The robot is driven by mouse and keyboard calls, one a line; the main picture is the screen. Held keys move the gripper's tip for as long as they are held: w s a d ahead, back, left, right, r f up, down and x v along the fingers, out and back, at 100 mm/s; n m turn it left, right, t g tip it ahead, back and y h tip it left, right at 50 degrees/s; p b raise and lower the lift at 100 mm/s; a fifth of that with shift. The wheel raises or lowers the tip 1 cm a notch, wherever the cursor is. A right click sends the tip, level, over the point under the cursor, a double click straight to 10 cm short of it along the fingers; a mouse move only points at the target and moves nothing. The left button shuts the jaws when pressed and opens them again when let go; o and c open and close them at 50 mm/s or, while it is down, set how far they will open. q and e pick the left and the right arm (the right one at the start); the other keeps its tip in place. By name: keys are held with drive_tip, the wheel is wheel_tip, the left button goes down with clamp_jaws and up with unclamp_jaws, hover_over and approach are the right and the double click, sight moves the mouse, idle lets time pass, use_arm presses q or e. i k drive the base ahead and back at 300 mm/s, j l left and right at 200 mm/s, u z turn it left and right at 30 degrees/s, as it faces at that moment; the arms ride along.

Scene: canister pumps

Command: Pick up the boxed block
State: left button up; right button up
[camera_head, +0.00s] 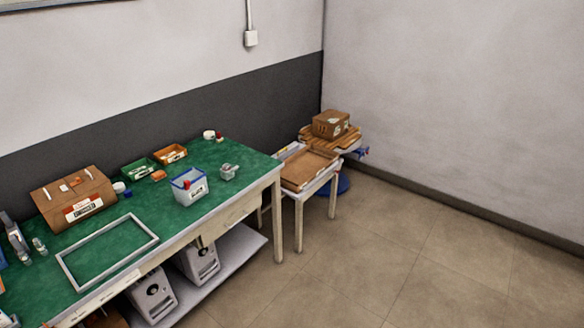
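No item in view can be told for certain as the boxed block. A small brown box (331,124) with pale labels sits on a stack of flat brown boards (345,139) in the far corner. A larger brown case (97,183) with a white and red label stands at the back left of the green table. A small orange piece (158,175) lies on the green table near the open bins. Neither of my grippers shows in the head view.
The green workbench (105,233) holds a grey rectangular frame (68,272), a green bin (138,168), an orange bin (170,154) and a blue-rimmed white container (190,192). A small side table (299,198) carries a brown tray (309,170). Floor at right is clear.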

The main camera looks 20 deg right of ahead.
sight(228, 173)
drive_tip(key=z, duration=0.1)
drive_tip(key=i+l+u, duration=0.1)
drive_tip(key=u, duration=0.25)
drive_tip(key=i+l+u, duration=0.1)
drive_tip(key=u, duration=0.2)
drive_tip(key=i+l+u, duration=0.3)
drive_tip(key=l, duration=0.4)
drive_tip(key=i+l+u, duration=0.15)
drive_tip(key=i+l, duration=0.3)
drive_tip(key=l, duration=0.2)
drive_tip(key=i+l+u, duration=0.1)
drive_tip(key=l, duration=0.3)
drive_tip(key=i+l, duration=0.2)
drive_tip(key=l, duration=0.15)
drive_tip(key=i+l, duration=0.15)
drive_tip(key=l, duration=0.25)
drive_tip(key=i+l, duration=0.15)
drive_tip(key=l, duration=0.2)
drive_tip(key=i+l, duration=0.15)
drive_tip(key=l, duration=0.25)
drive_tip(key=i+l+u, duration=0.1)
drive_tip(key=l, duration=0.3)
drive_tip(key=i+l, duration=0.2)
drive_tip(key=l, duration=0.2)
drive_tip(key=i+l, duration=0.15)
drive_tip(key=l, duration=0.25)
